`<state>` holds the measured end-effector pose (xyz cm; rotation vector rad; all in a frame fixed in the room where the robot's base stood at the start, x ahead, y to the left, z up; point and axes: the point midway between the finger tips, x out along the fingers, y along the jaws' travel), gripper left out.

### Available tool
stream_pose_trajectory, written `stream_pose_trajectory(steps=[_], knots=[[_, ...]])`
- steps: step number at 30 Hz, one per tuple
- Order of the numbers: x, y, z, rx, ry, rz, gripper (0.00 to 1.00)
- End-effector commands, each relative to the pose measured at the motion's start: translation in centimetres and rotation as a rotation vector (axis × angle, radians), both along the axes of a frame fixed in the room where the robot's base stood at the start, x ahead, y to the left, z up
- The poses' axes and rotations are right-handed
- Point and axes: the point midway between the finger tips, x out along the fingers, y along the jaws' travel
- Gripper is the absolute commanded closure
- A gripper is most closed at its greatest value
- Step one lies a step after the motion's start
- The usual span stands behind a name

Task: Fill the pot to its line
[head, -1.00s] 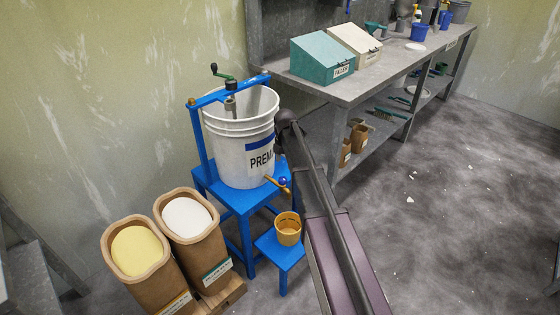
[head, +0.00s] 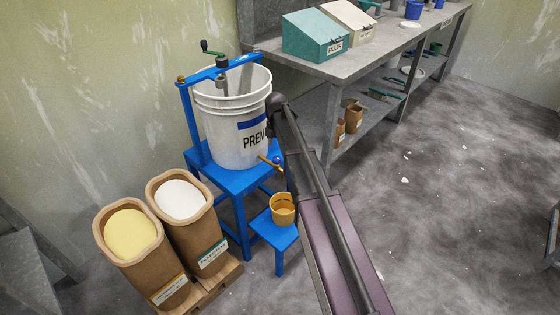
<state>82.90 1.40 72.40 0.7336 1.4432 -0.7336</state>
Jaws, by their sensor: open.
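The orange pot (head: 282,211) stands upright on a low blue step (head: 275,236), below and slightly right of the tap. Its fill line and level are too small to read. The white pail (head: 235,125), marked with a blue band and partly hidden lettering, sits on a blue press stand (head: 230,181). A brass tap (head: 268,160) with a blue ball sticks out near the pail's base. A green crank with a black knob (head: 211,50) tops the press screw. My arm crosses the view just right of the pail and pot. My gripper is not visible.
Two brown sacks of yellow powder (head: 130,234) and white powder (head: 180,200) stand at the lower left. A grey bench (head: 345,79) at the back carries a teal filler bin (head: 313,37) and a cream bin (head: 349,22). The floor at right is mostly clear.

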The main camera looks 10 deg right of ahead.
Motion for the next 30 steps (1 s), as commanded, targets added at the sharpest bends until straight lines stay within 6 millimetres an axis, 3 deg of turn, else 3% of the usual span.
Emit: stream_pose_trajectory(steps=[3,20,24,25,30], knots=[[0.0,0.0,-1.8,0.0,0.0,-0.001,0.23],[0.0,-0.1,-6.8,0.0,0.0,-0.001,0.23],[0.0,-0.1,-6.1,0.0,0.0,-0.002,0.64],[0.0,-0.1,-6.1,0.0,0.0,-0.002,0.69],[0.0,-0.1,-6.1,0.001,-0.001,-0.002,0.69]])
